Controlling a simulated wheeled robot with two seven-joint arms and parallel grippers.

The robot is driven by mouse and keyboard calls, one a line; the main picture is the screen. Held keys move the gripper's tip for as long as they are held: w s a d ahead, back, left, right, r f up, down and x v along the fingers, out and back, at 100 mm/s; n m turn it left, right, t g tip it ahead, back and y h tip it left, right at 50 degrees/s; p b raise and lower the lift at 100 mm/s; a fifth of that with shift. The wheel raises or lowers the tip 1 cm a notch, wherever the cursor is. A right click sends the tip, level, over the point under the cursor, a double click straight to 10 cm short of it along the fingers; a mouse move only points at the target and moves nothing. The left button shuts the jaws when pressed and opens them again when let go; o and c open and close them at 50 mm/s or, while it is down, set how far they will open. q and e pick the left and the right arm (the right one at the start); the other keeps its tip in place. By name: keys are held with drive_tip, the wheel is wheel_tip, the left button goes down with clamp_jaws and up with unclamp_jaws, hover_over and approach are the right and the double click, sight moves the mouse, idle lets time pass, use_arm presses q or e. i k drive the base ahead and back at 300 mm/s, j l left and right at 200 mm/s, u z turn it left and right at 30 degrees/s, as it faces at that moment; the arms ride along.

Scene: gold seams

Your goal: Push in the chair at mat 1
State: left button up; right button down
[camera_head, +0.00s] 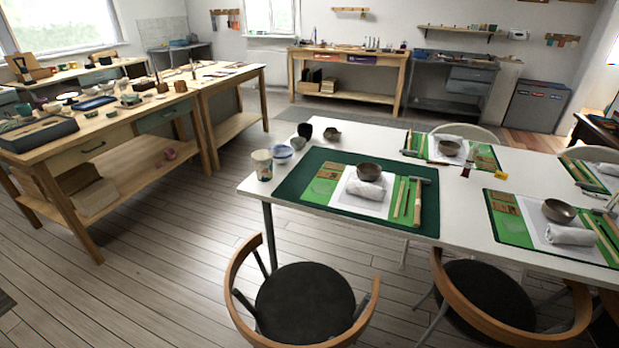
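A chair with a dark round seat (305,302) and a curved wooden backrest stands at the near left side of the white table (255,187), drawn back from its edge. A second chair of the same kind (490,293) stands to its right, closer to the table. Opposite the first chair lies a dark green mat (300,190) with a bowl, a rolled white cloth and wooden tools. Other place mats (487,160) lie further along. I can read no mat numbers, so I cannot tell which is mat 1. Neither gripper is in view.
Two pale chairs (467,130) show beyond the table's far side. A patterned cup (262,164) and small bowls stand at the table's left corner. A wooden workbench (85,138) stands at left. The plank floor (165,265) between bench and table is clear.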

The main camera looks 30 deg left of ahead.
sight(302, 304)
drive_tip(key=u, duration=1.2)
